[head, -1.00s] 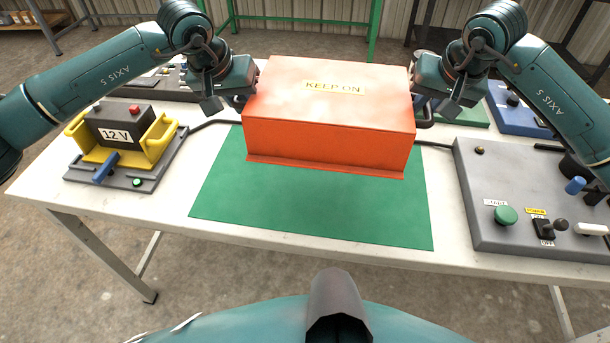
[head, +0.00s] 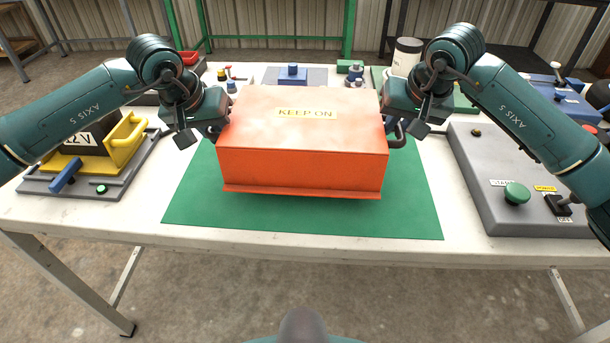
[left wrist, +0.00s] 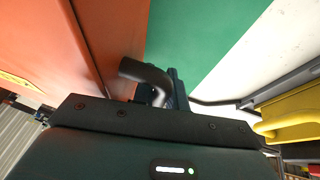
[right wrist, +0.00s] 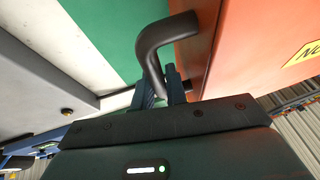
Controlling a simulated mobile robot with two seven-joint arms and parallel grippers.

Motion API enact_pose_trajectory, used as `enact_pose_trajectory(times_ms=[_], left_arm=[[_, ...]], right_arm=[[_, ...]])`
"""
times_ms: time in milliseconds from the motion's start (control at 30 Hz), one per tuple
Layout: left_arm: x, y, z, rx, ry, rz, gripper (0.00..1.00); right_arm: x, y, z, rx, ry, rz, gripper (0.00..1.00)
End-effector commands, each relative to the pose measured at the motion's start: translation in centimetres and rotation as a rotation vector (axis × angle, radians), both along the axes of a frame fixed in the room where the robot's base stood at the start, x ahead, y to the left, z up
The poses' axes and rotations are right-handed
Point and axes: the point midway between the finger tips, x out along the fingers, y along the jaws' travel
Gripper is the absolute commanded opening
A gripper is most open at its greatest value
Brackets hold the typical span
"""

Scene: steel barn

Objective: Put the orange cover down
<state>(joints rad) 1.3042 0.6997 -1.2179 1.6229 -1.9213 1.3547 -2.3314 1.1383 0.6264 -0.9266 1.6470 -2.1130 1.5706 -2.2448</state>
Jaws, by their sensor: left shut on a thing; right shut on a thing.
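What is under the cover is hidden.
A battery unit with a yellow bracket (head: 125,140) stands on the table's left. A grey control panel (head: 490,185) with a green button is on the right. A white canister (head: 406,55) and a blue block (head: 292,73) stand behind the cover. The mat's front strip is clear.

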Motion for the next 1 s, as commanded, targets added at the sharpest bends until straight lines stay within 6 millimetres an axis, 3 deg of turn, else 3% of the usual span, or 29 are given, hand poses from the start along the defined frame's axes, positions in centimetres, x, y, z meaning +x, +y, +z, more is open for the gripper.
enact_pose_trajectory(times_ms=[367,1000], left_arm=[[0.1,0.1,-0.2,0.0,-0.003,0.002,0.0],[0.1,0.1,-3.8,0.0,-0.003,0.002,0.0]], right_arm=[[0.1,-0.1,-0.2,0.001,-0.003,-0.002,0.0],[0.1,-0.1,-3.8,0.0,-0.003,-0.001,0.0]])
